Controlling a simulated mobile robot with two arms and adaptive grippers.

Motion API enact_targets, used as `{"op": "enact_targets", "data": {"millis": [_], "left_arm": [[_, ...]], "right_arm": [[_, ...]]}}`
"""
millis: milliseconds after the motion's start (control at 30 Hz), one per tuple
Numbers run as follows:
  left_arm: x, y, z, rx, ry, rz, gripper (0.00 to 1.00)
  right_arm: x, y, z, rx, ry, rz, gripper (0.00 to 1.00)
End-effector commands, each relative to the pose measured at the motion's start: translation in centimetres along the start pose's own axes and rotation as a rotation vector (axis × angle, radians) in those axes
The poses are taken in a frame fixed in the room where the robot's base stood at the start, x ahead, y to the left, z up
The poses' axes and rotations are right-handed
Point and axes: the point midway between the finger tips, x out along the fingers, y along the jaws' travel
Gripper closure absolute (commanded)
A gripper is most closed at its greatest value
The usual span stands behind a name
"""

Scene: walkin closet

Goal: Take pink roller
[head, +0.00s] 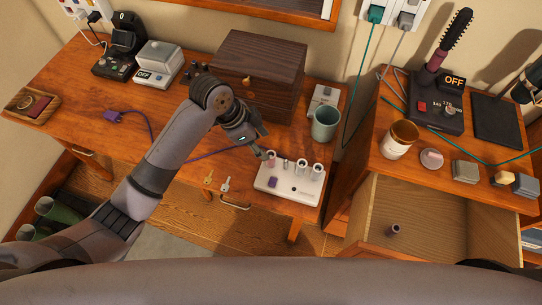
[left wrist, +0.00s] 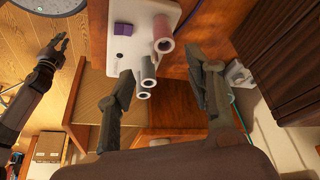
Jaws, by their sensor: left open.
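The pink roller (head: 271,159) stands at the left end of a white holder (head: 289,195) with several pale rollers in a row beside it. In the left wrist view the pink roller (left wrist: 164,38) shows as a hollow tube beyond the fingertips, towards the top. My left gripper (head: 262,142) is open and empty, just above and behind the pink roller. In the left wrist view its fingers (left wrist: 165,80) are spread wide, with grey rollers (left wrist: 148,72) near the left finger. My right gripper (left wrist: 58,48) is small at the left of that view, away from the holder; its jaws are unclear.
A green mug (head: 324,124) and a dark wooden box (head: 258,75) stand behind the holder. Two keys (head: 217,181) lie left of it, near the desk's front edge. A purple block (head: 272,182) sits on the holder. An open drawer (head: 415,215) holds a small dark roller.

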Motion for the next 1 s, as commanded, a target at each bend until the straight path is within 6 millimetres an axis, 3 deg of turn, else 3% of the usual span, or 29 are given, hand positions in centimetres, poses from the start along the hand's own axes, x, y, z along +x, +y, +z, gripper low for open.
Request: {"op": "enact_targets", "data": {"millis": [133,433,700,1000], "left_arm": [[2.6,0.0,-0.1,-0.003,0.0,0.002,0.52],[4.8,-0.2,0.1,-0.003,-0.001,0.0,0.52],[8.5,-0.7,0.4,-0.002,0.0,0.0,0.52],[9.2,-0.7,0.5,-0.001,0.0,-0.002,0.52]], "right_arm": [[-0.5,0.1,0.0,0.0,-0.001,0.001,0.83],[-1.0,0.1,0.0,-0.001,-0.003,0.0,0.83],[-1.9,0.1,0.0,0.0,-0.003,0.0,0.83],[-1.9,0.0,0.0,0.0,-0.003,0.0,0.83]]}}
